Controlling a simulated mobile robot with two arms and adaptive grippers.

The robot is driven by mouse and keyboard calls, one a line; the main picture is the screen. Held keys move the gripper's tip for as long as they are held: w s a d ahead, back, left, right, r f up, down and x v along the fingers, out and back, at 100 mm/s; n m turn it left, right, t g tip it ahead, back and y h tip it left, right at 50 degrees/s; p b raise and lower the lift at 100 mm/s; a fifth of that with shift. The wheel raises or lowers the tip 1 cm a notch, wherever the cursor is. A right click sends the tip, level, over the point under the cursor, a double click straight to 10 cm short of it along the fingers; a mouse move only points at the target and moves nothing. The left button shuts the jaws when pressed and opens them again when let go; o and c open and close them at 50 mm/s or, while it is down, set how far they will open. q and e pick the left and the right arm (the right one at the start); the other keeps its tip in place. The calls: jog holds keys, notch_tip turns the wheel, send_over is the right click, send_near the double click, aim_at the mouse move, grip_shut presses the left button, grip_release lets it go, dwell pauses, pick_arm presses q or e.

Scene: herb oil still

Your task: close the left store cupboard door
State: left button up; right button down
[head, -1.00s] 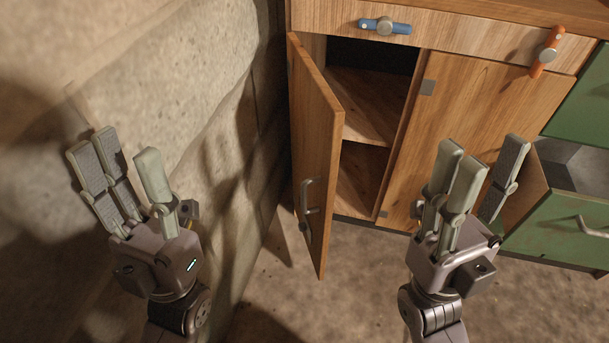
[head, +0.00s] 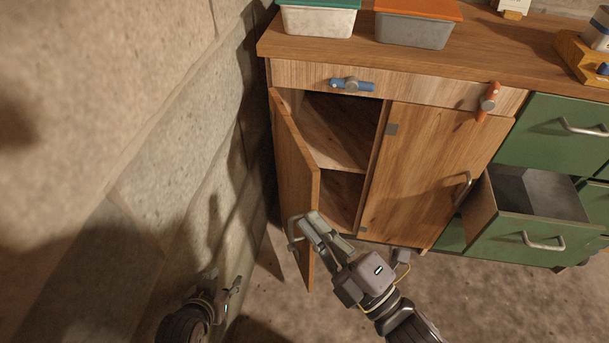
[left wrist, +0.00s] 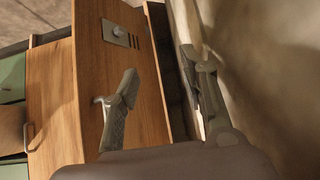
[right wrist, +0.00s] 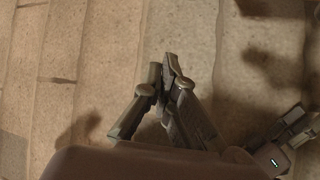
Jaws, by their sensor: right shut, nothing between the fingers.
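The left store cupboard door (head: 297,185) is wooden and stands open, swung out toward the wall, with the dark shelved inside showing. Its metal handle (head: 294,228) is low on the outer face. My right gripper (head: 312,222) is shut and empty, its fingers overlapping the door's free edge beside the handle; whether they touch cannot be told. Its closed fingers also show in the right wrist view (right wrist: 170,75). My left gripper (head: 232,290) is low by the wall, left of the door. In the left wrist view its fingers (left wrist: 165,85) are spread apart before a wooden panel (left wrist: 90,70).
The stone wall (head: 130,130) is close on the left. The right cupboard door (head: 415,175) is shut. A green drawer (head: 530,235) stands pulled out at the right. Lidded tubs (head: 413,28) stand on the top. Bare floor (head: 480,300) lies in front.

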pick_arm(q)
jog(key=s+a+f+g, duration=0.1)
jog(key=s+g, duration=0.2)
jog(key=s, duration=0.2)
jog(key=s+a+f+g+y+p, duration=0.1)
jog(key=s+a+g, duration=0.1)
jog(key=s, duration=0.4)
jog(key=shift+a+f+g+y, duration=0.3)
jog(key=shift+f+g, duration=0.1)
pick_arm(e)
jog(key=w+a+f+n+g+h, duration=0.1)
jog(key=w+f+n+g+h, duration=0.1)
jog(key=w, duration=0.6)
notch_tip(320, 180, down, 2)
jog(key=shift+w+a+f+n, duration=0.1)
jog(key=shift+w+a+n, duration=0.15)
jog(key=shift+n, duration=0.25)
jog(key=shift+d, duration=0.1)
